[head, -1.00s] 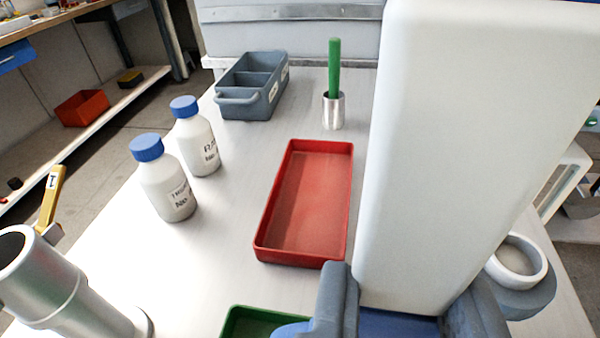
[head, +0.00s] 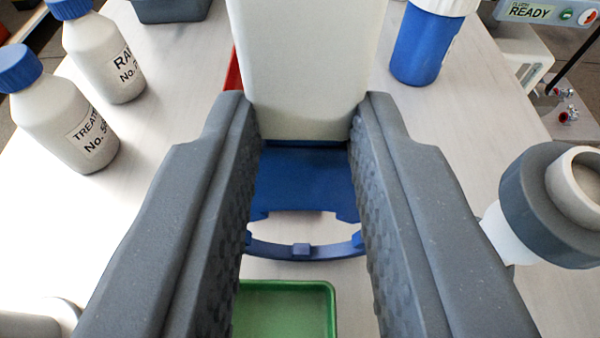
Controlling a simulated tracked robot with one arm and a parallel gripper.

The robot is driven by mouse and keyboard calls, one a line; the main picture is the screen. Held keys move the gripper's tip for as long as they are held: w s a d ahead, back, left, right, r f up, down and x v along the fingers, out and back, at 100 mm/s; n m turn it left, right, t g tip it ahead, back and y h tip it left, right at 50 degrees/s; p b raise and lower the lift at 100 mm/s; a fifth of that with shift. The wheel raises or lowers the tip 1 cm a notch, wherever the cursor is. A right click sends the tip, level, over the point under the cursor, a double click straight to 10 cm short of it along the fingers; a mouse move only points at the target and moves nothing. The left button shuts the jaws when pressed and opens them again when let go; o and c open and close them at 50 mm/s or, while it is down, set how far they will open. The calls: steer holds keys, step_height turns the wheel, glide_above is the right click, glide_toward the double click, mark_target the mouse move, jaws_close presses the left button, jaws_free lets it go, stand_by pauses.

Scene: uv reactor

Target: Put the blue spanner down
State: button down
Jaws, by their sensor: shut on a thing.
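The blue spanner (head: 300,180) is between the fingers of my gripper (head: 305,115). It has a pale, broad shaft (head: 310,60) rising out of the top of the head view, and a blue lower part with a notched ring (head: 302,250). My gripper is shut on it, a grey finger on each side. The ring shows over bare table and just beyond a green tray (head: 285,312). I cannot tell whether the spanner touches the table.
Two white bottles with blue caps (head: 100,50) (head: 62,110) stand at the left. A red tray (head: 233,72) is mostly hidden behind the spanner and finger. A blue container (head: 418,45) stands at the upper right. A grey-and-white round fitting (head: 550,205) is at the right.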

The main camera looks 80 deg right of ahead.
steer(key=c, duration=1.2)
jaws_free()
steer(key=shift+f, duration=0.1)
steer(key=v, duration=1.2)
steer(key=shift+r, duration=0.2)
